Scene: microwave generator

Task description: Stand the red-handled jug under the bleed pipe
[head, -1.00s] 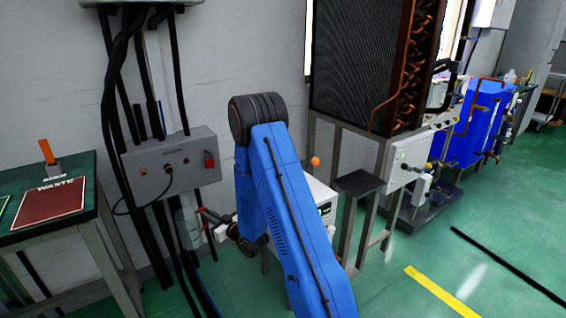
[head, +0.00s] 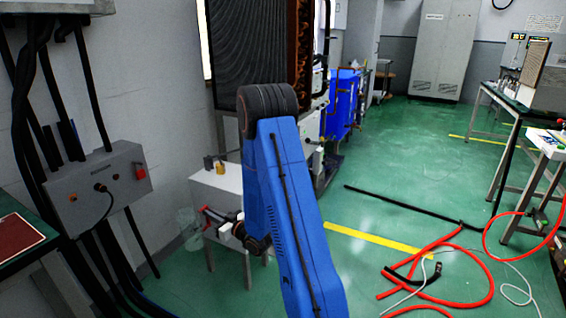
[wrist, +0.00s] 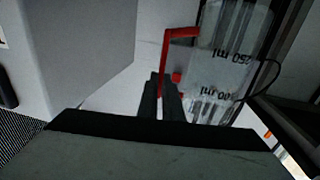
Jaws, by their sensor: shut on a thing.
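The red-handled jug (wrist: 225,60) is clear, with millilitre marks, and looks tilted in the wrist view. My gripper (wrist: 170,97) is shut on its red handle (wrist: 180,33). In the head view the jug (head: 188,229) shows faintly at the left of my gripper (head: 210,216), held off the floor in front of the grey wall.
A white table (head: 218,181) with small brass-coloured items stands just behind my gripper. A grey control box (head: 98,187) with thick black cables is at left. Red hoses (head: 470,278) and a black bar (head: 400,205) lie on the green floor at right. Floor between is clear.

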